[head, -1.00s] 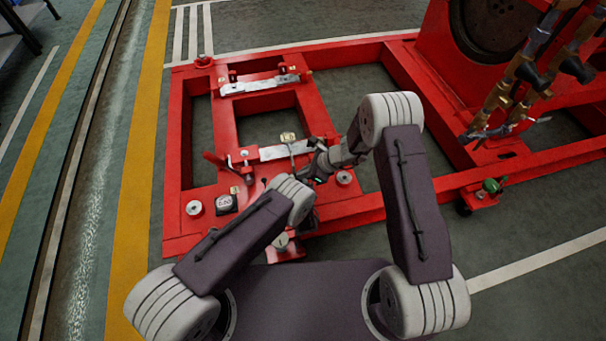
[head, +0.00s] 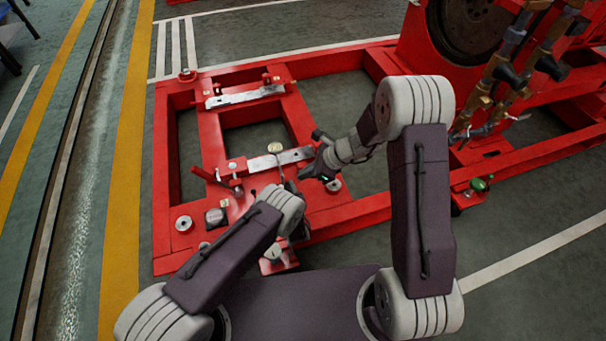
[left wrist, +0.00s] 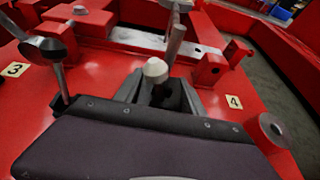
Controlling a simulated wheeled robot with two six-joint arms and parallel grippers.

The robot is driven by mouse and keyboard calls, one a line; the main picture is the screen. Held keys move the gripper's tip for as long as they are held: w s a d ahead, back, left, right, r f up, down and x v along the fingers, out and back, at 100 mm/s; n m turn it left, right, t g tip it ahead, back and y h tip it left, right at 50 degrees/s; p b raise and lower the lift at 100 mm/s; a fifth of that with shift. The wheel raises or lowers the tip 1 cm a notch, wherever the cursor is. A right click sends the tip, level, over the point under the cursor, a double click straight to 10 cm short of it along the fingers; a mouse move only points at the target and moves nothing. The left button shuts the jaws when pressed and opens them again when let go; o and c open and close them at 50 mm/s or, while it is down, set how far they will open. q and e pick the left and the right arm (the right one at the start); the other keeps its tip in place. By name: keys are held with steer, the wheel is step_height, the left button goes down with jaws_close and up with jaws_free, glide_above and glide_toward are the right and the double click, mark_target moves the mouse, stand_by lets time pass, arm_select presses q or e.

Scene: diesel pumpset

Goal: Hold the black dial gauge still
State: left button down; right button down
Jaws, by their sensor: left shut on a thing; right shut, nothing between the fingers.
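My left gripper (left wrist: 157,95) is shut on a small dark thing with a pale cone-shaped top (left wrist: 155,70), low over the red frame. I take it to be the black dial gauge, but no dial face shows in the left wrist view. In the head view my left forearm hides most of this gripper and what it holds. My right gripper (head: 311,173) is shut and empty, low over the frame beside the silver crossbar (head: 280,159).
The red steel frame (head: 220,170) carries pale round bosses (head: 183,223), a squarish dark and silver item (head: 215,217) and a red handle (head: 202,174). Number plates 3 (left wrist: 15,69) and 4 (left wrist: 234,102) show. Brass-coloured pipework (head: 490,95) stands at the right.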

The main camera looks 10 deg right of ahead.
arm_select(q)
steer(key=c, duration=0.6)
jaws_free()
